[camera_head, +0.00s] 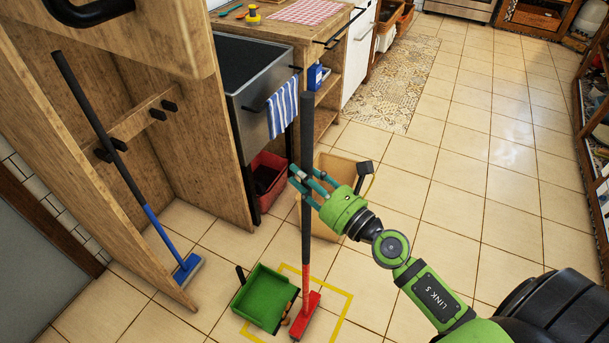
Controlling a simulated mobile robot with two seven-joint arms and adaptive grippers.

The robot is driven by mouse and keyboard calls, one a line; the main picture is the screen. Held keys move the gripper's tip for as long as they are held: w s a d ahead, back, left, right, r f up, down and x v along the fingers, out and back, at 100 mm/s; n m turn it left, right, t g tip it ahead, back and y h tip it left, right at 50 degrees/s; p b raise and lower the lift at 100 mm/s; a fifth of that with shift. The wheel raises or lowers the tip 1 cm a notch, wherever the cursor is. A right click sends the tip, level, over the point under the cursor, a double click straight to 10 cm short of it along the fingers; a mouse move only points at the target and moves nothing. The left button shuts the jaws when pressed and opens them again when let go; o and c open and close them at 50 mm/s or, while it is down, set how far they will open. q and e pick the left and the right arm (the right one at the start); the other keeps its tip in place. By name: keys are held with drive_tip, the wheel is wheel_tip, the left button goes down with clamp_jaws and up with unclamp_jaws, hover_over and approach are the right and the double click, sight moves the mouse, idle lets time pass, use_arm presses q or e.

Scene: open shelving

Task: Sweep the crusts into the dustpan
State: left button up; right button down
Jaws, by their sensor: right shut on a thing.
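A red broom (305,316) stands upright with its head on the floor tiles. My right gripper (304,179) is shut on its long dark handle, about midway up. A green dustpan (262,297) lies on the floor to the left of the broom head, its short black handle pointing up and left. A few small brown bits that look like crusts (286,319) lie between the dustpan's right edge and the broom head. The broom partly hides that gap, so I cannot tell whether any lie inside the pan. My left gripper is out of view.
A yellow outline (345,305) on the floor surrounds the work spot. A cardboard-coloured box (335,173) stands behind my gripper. A blue broom (187,268) leans in the wooden cupboard at left. A red bin (268,176) sits under the counter. Tiles at right are clear.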

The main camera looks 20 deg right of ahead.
drive_tip(key=w+a+p, duration=0.3)
drive_tip(key=w+a, duration=0.9)
drive_tip(key=w, duration=0.4)
wheel_tip(320, 180, up, 7)
drive_tip(key=p, duration=0.6)
idle(0.4)
drive_tip(key=shift+s+d+f, duration=0.1)
drive_tip(key=shift+f, duration=0.1)
idle(1.0)
